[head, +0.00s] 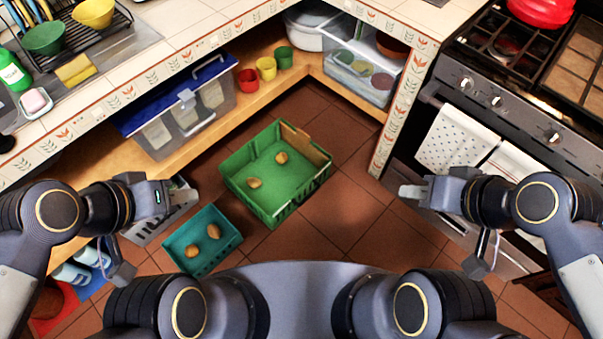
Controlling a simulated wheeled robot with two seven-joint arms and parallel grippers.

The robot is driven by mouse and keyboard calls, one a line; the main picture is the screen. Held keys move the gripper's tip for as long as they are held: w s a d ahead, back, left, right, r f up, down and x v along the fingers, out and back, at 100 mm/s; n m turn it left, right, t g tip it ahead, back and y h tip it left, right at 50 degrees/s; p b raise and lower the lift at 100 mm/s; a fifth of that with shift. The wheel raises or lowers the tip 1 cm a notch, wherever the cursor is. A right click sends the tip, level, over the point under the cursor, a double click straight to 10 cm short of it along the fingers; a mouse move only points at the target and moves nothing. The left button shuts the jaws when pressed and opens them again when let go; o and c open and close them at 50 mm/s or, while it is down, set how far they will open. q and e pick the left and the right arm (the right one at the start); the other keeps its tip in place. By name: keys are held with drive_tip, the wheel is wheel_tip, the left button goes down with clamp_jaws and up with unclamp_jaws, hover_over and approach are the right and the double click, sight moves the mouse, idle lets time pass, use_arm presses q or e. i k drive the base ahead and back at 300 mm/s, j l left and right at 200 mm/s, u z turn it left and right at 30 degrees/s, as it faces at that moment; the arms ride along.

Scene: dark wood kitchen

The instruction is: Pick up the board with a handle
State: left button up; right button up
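I cannot pick out a board with a handle for certain in the head view. A flat brown panel (586,62) lies on the stove at the upper right, but no handle shows on it. My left gripper (186,194) is above the floor at the left, over a grey slotted object that it partly hides. My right gripper (408,191) is in front of the oven at the right, pointing left. Nothing clearly shows in either gripper, and their finger gaps are too small to make out.
A green crate (240,190) and a teal crate (172,246), each with brown lumps, stand on the tiled floor. A clear bin with a blue lid (180,92) and small pots (266,68) are on the low shelf. Two towels (452,135) hang at the oven. Floor right of the crates is free.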

sight(300, 141)
drive_tip(key=u, duration=1.4)
drive_tip(key=i+l, duration=0.1)
drive_tip(key=l, duration=0.6)
drive_tip(key=i+l+u, duration=0.15)
drive_tip(key=l, duration=1.3)
drive_tip(key=i+u, duration=0.05)
